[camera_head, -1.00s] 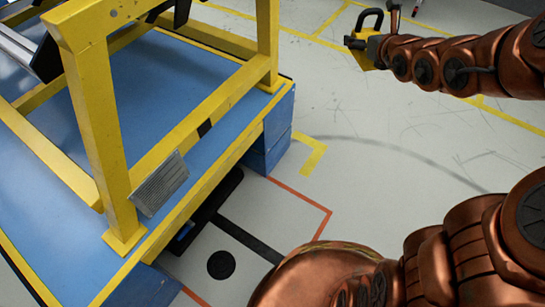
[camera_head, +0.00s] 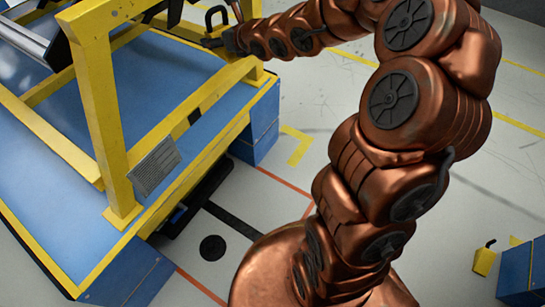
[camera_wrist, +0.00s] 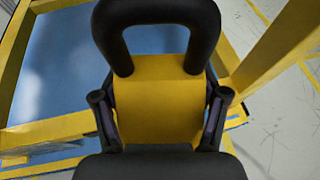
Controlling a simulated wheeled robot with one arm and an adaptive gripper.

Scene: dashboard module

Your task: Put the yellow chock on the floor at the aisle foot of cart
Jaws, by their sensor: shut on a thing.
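My gripper (camera_wrist: 160,118) is shut on a yellow chock (camera_wrist: 160,88) with a black loop handle; its fingers grip it from both sides. In the head view the chock (camera_head: 212,42) is at the top, in front of or over the far end of the cart (camera_head: 175,140), a blue platform with a yellow frame. My gripper (camera_head: 230,38) is small there. I cannot tell the chock's height from this view. In the wrist view the chock hides much of the blue deck (camera_wrist: 60,60) and yellow frame behind it.
A yellow L-shaped floor mark (camera_head: 298,148) lies beside the cart's blue corner block (camera_head: 258,125). A second yellow chock (camera_head: 484,260) stands on the floor at right, beside another blue block (camera_head: 522,272). An orange line and black disc (camera_head: 213,248) mark the floor.

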